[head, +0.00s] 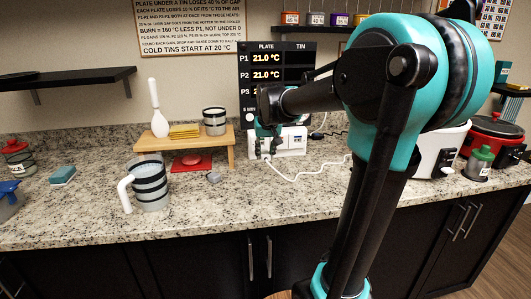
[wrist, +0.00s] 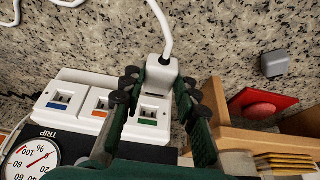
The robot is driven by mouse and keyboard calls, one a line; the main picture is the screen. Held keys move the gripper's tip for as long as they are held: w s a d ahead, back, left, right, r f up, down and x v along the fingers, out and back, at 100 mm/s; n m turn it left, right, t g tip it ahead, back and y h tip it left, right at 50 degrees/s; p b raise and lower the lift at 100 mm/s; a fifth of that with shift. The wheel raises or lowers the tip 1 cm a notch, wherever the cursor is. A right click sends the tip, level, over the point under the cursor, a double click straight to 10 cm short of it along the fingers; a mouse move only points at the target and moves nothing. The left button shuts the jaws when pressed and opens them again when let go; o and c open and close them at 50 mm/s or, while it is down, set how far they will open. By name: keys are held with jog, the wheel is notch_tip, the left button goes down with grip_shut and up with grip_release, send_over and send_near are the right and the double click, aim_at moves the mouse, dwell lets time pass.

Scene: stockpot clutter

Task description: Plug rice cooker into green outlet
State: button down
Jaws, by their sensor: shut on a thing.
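In the wrist view my gripper (wrist: 160,82) is shut on a white plug (wrist: 161,71), with a white cord running up from it. The plug is just in front of the green-marked outlet (wrist: 150,112); I cannot tell whether they touch. This outlet is the rightmost of three on a white power strip (wrist: 78,82), beside the orange-marked and blue-marked ones. In the head view my gripper (head: 266,140) is at the left end of the strip (head: 291,141). The white cord (head: 312,175) crosses the counter toward the white rice cooker (head: 438,147), partly hidden by my arm.
A wooden stand (head: 190,148) is close beside the strip, with a red piece (head: 192,162) below it. A grey block (wrist: 274,63) lies nearby. A round gauge (wrist: 31,160) is beside the strip. A striped jug (head: 152,184) stands at front left; a red pot (head: 492,133) is far right.

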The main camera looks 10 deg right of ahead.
jog(key=shift+w, duration=2.65)
jog(key=shift+w, duration=1.1)
jog(key=c, duration=1.1)
grip_release()
jog(key=shift+o, duration=0.2)
